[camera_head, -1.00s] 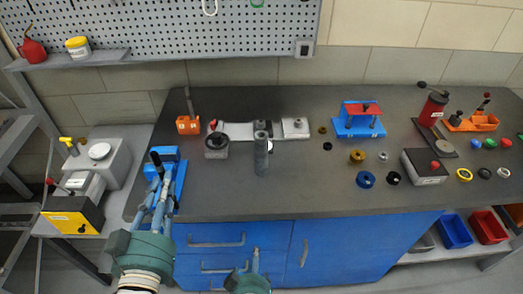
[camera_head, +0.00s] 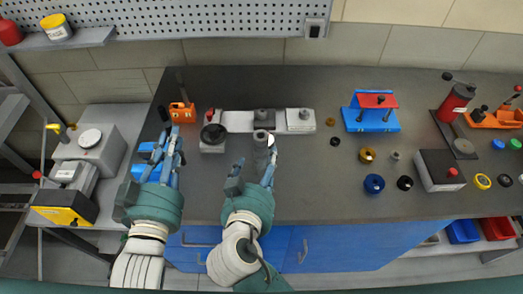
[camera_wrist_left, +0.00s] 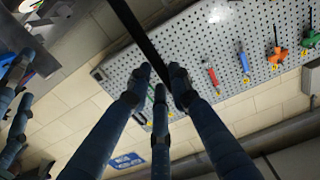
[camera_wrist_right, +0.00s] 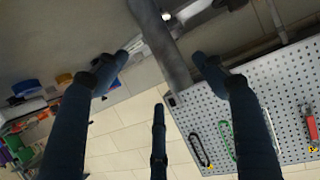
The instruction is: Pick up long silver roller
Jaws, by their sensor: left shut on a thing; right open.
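The long silver roller (camera_head: 260,154) is a grey cylinder standing upright on the workbench, beside the metal fixture. It also shows in the right wrist view (camera_wrist_right: 160,42), ahead of the fingers and between their lines. My right gripper (camera_head: 254,172) is open, with its fingers around the near side of the roller; I cannot tell whether they touch it. My left gripper (camera_head: 170,150) is over the blue fixture at the bench's left end. It is shut on a thin black rod (camera_wrist_left: 134,30), seen between the fingers in the left wrist view.
A grey box with a black knob (camera_head: 213,137) and a silver fixture (camera_head: 285,121) stand close to the roller. An orange block (camera_head: 182,112) is behind my left gripper. A blue and red press (camera_head: 371,112) is farther right. The bench between has free room.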

